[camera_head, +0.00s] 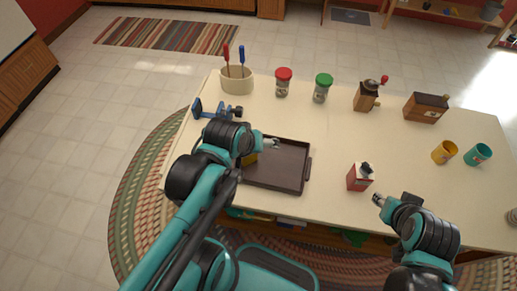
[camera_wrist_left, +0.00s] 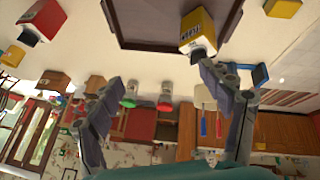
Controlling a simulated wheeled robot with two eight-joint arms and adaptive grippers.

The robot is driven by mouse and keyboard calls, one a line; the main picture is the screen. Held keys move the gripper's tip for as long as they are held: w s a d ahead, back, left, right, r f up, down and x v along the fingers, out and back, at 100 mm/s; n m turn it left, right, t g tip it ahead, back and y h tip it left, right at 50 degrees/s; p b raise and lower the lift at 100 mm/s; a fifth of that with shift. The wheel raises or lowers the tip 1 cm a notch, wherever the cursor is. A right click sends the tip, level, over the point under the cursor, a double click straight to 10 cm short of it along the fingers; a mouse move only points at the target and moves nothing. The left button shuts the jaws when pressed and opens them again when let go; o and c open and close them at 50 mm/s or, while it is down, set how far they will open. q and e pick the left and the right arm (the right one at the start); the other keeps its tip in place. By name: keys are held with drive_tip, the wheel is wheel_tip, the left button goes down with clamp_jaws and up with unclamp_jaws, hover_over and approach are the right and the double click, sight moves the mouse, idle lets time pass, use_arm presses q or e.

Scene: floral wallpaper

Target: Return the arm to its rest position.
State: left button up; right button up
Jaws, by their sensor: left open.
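My left arm reaches in from the left in the head view, and its gripper (camera_head: 270,143) is over the upper part of the dark tray (camera_head: 308,170). In the left wrist view its two fingers (camera_wrist_left: 160,78) are spread apart with nothing between them. A yellow container (camera_head: 249,160) is in the tray, partly hidden by my left arm; the wrist view shows it with a dark cap (camera_wrist_left: 197,28), near the right finger. My right gripper (camera_head: 380,200) is low on the right, by the table's front edge; its fingers are too small to read.
A red and white container (camera_head: 359,182) stands right of the tray. A blue clamp-like tool (camera_head: 214,110), utensil holder (camera_head: 237,82), red-lidded jar (camera_head: 283,86), green-lidded jar (camera_head: 322,90), grinder (camera_head: 367,98), wooden box (camera_head: 425,110), yellow cup (camera_head: 444,152) and teal cup (camera_head: 478,154) stand around. The table's middle is clear.

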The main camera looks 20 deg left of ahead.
use_arm(q)
drive_tip(key=m, duration=0.1)
drive_tip(key=s+d+m, duration=0.1)
drive_tip(key=m, duration=0.3)
drive_tip(key=shift+s+d+r+t, duration=0.25)
drive_tip(key=shift+r+t, duration=0.15)
drive_tip(key=shift+f, duration=0.1)
